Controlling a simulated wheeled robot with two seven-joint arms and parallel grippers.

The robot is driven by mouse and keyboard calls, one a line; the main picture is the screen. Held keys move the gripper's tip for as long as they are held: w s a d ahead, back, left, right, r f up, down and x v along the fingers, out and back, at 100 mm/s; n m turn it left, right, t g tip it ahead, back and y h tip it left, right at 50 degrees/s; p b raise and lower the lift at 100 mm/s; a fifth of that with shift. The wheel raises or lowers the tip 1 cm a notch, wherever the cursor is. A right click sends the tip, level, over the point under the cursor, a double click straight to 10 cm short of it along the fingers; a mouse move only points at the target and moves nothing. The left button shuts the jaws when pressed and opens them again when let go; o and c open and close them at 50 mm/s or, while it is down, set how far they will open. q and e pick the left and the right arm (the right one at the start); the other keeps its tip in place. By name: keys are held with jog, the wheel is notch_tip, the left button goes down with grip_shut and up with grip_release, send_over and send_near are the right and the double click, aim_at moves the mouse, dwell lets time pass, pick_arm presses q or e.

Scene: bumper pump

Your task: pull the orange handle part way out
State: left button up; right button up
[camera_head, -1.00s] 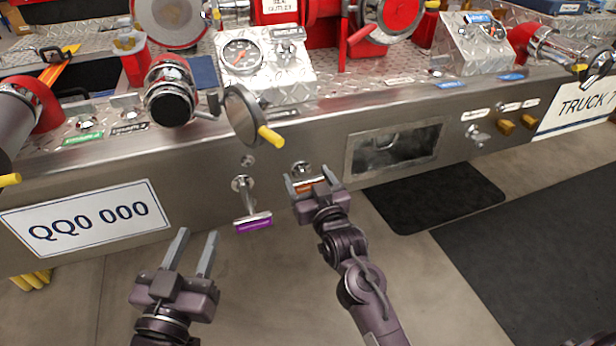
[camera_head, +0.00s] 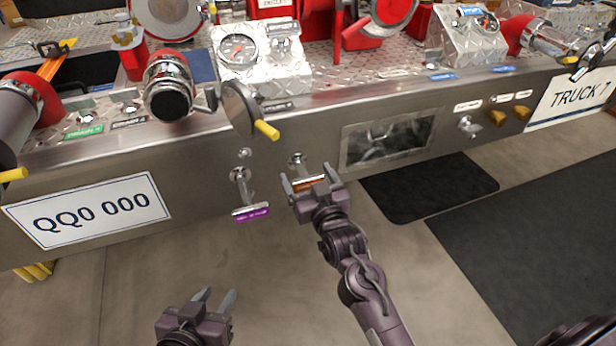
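The orange handle (camera_head: 309,185) is on the steel front panel, below and right of the yellow-tipped valve lever. My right gripper (camera_head: 306,178) has one finger at each end of it and appears to hold it lengthwise. The handle stands a little out from its round mount (camera_head: 297,160), and the gripper partly hides it. The purple handle (camera_head: 251,213) hangs out on its rod to the left, apart from the gripper. My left gripper (camera_head: 219,294) is open and empty over the floor at the bottom.
A yellow-tipped lever (camera_head: 266,129) juts out above the handles. A recessed window (camera_head: 390,141) is to the right and a QQ0 000 plate (camera_head: 88,209) to the left. The floor in front of the panel is clear, with dark mats at right.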

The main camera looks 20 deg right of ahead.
jog(key=shift+o, duration=0.8)
jog(key=shift+s, duration=0.1)
pick_arm(q)
jog(key=s+a+f+g+y+p, duration=0.1)
jog(key=s+a+f+g+y, duration=0.1)
jog(key=s+f+g, duration=0.3)
jog(key=s+f, duration=0.3)
pick_arm(e)
jog(key=s, duration=0.7)
jog(key=shift+s+d, duration=0.15)
jog(key=shift+s, duration=0.15)
